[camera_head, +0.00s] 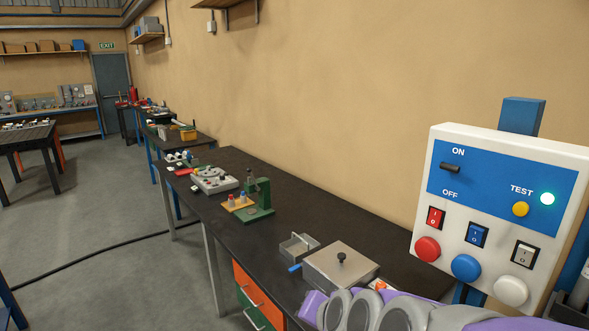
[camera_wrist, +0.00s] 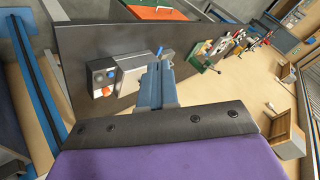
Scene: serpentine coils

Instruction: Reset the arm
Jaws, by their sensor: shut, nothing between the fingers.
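My gripper (camera_wrist: 157,72) shows in the wrist view with its blue-grey fingers together and nothing between them. It is over the dark workbench (camera_wrist: 85,45), beside a metal box. In the head view, my purple and grey arm crosses the bottom right, low in front of the bench and below the control panel. The gripper's fingers cannot be made out there.
A white control panel (camera_head: 502,215) with a lit green lamp stands at the right. The bench (camera_head: 290,205) holds a lidded metal box (camera_head: 340,268), a small open tray (camera_head: 298,247) and a green press (camera_head: 259,200). Grey floor (camera_head: 100,225) is open at left, crossed by a black cable.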

